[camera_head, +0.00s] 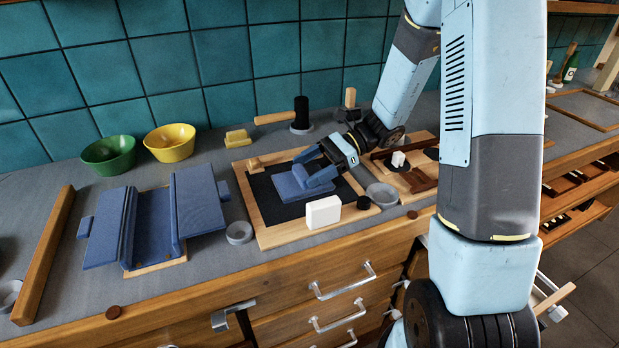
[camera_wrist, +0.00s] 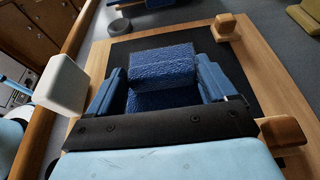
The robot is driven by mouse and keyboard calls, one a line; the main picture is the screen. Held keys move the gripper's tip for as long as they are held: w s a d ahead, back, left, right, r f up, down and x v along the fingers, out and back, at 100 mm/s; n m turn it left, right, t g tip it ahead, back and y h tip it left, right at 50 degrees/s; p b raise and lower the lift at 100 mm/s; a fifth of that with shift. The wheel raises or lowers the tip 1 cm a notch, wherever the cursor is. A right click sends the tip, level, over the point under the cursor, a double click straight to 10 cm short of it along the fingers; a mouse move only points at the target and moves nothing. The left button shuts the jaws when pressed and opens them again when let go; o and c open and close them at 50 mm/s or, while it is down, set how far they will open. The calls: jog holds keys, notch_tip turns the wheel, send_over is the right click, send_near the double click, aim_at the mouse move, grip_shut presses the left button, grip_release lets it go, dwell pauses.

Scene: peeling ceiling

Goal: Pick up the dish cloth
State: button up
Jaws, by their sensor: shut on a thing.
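The dish cloth appears to be the folded blue cloth (camera_head: 292,186) on the black panel of a wooden board in the head view. In the wrist view the cloth (camera_wrist: 163,66) shows a raised, textured fold with more blue cloth below it. My gripper (camera_head: 315,167) reaches down over the cloth from the right. In the wrist view its two blue fingers (camera_wrist: 160,80) stand on either side of the raised fold, shut on it. The lower part of the cloth seems to rest on the panel. The cloth's underside is hidden.
The wooden board (camera_head: 272,238) carries a white block (camera_head: 323,212) near its front edge. Larger blue folded pieces (camera_head: 199,200) lie left. Green (camera_head: 108,154) and yellow (camera_head: 170,143) bowls stand by the tiled wall.

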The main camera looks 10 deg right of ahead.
jog(key=shift+r, duration=0.6)
jog(key=s+d+r, duration=0.5)
jog(key=d+r, duration=0.6)
jog(key=d, duration=0.2)
jog(key=shift+s+r, duration=0.15)
jog(key=shift+r, duration=0.25)
jog(key=shift+d, duration=0.1)
